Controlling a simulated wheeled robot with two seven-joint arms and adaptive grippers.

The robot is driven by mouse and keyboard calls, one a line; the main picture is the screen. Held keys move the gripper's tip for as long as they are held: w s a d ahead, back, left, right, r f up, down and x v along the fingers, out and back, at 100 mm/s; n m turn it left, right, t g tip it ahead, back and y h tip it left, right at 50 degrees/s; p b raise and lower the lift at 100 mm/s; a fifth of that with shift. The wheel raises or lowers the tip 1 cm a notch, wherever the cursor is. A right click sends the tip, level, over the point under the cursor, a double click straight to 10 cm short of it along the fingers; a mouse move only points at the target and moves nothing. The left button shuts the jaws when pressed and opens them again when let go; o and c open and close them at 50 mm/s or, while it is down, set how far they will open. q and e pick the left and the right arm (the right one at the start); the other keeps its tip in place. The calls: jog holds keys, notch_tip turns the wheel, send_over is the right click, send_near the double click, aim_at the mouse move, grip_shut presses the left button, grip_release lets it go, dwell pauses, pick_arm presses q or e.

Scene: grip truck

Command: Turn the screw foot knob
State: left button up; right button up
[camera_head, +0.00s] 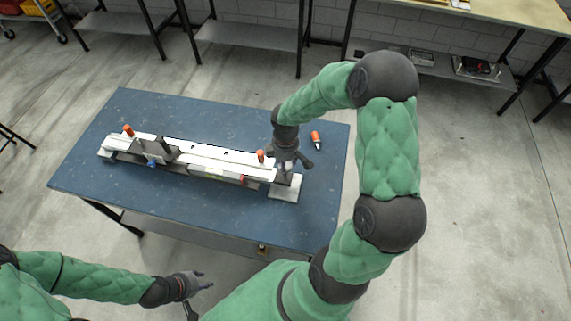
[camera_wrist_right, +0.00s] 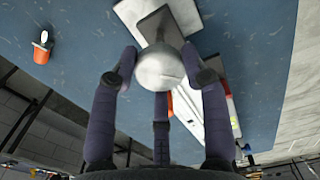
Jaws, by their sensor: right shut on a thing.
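The screw foot knob (camera_wrist_right: 160,70) shows in the right wrist view as a round, silvery metal knob on a dark bracket. My right gripper (camera_head: 286,164) is at the right end of the long white fixture (camera_head: 215,158) on the blue table. In the right wrist view its fingers (camera_wrist_right: 160,64) close around the knob from both sides, with a third finger below. My left gripper (camera_head: 198,286) is empty, with fingers spread, in front of the table at the lower left.
A loose orange-and-white piece (camera_head: 316,138) lies on the blue table (camera_head: 215,118), right of my right gripper. It also shows in the right wrist view (camera_wrist_right: 41,51). A pale base plate (camera_head: 286,189) lies under the fixture's right end. Benches stand against the back wall.

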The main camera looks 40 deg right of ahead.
jog(key=o, duration=1.1)
notch_tip(320, 180, up, 12)
jog(key=shift+f, duration=0.1)
dwell(1.1)
